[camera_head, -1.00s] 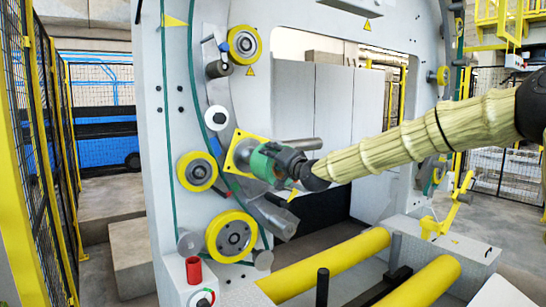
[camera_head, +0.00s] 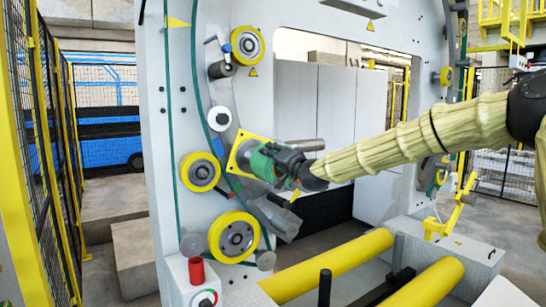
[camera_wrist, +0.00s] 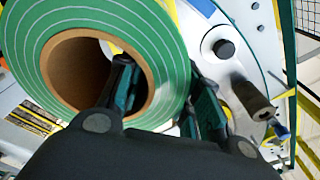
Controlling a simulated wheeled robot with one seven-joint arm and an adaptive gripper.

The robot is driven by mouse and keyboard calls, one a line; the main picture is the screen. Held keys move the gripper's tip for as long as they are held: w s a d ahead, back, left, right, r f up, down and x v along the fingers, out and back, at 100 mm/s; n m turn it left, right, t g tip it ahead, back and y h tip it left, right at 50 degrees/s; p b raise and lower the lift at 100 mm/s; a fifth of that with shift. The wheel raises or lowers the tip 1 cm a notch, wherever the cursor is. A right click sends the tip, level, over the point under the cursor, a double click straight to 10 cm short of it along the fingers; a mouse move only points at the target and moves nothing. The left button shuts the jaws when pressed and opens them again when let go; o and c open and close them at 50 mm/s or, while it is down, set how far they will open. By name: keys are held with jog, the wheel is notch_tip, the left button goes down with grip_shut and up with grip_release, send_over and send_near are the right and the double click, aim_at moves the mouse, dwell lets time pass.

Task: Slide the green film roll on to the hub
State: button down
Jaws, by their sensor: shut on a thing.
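The green film roll (camera_head: 259,164) is in front of a yellow square plate (camera_head: 241,152) on the machine's white ring. My gripper (camera_head: 284,171) is shut on the roll's wall. In the wrist view the roll (camera_wrist: 172,45) fills the upper left, with a brown cardboard core (camera_wrist: 72,70). One finger of my gripper (camera_wrist: 160,75) reaches inside the core and the other lies along the outside. The hub is not clearly seen; the roll and gripper cover most of the plate's front. I cannot tell whether the roll is around it.
A grey cylinder (camera_head: 305,145) sticks out just right of the roll. Yellow wheels (camera_head: 200,172) and a larger one (camera_head: 233,238) sit left and below. A grey roller with a dark end (camera_wrist: 252,100) is close right of my fingers. Yellow rollers (camera_head: 330,265) lie below.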

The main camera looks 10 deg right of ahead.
jog(key=shift+w+a+r, duration=0.15)
jog(key=shift+w+r, duration=0.05)
jog(key=shift+w, duration=0.2)
jog(key=c, duration=1)
grip_release()
jog(key=shift+c, duration=0.2)
jog(key=shift+o, duration=0.6)
jog(key=shift+f, duration=0.25)
jog(key=v, duration=1.1)
jog(key=shift+s, duration=0.35)
jog(key=shift+r, duration=0.25)
